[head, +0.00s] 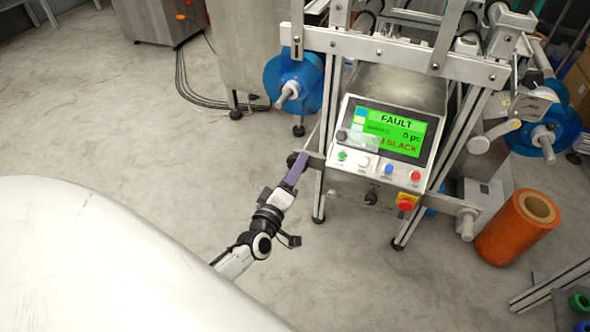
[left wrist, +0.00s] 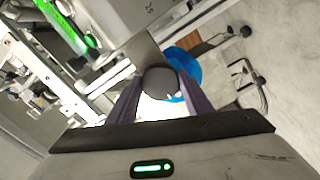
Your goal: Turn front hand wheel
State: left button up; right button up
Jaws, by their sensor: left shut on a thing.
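A dark rounded knob (head: 292,159) sits at the left side of the machine's front frame, beside the control panel; most of it is hidden by my gripper in the head view. I take it to be the front hand wheel or its grip. My left gripper (head: 299,164) reaches it with purple-grey fingers. In the left wrist view the dark knob (left wrist: 160,80) lies between the two fingers of the left gripper (left wrist: 160,98), which is shut on it. My right gripper is not in view.
The control panel (head: 385,138) shows FAULT and SLACK on a green screen. Blue reels (head: 302,78) flank the machine. An orange roll (head: 512,230) stands on the floor at right. Cables (head: 195,92) lie at the back left.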

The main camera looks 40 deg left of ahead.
pick_arm(q)
jog(key=shift+n, duration=0.6)
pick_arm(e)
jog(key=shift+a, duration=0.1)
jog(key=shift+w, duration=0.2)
pick_arm(q)
jog(key=o, duration=1)
jog(key=shift+o, duration=0.2)
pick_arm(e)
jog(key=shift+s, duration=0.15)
pick_arm(q)
jog(key=p+v, duration=0.2)
jog(key=v, duration=0.8)
jog(key=shift+s, duration=0.15)
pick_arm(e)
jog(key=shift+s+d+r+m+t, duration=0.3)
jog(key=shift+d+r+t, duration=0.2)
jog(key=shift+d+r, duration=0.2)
pick_arm(q)
jog(key=shift+d, duration=0.1)
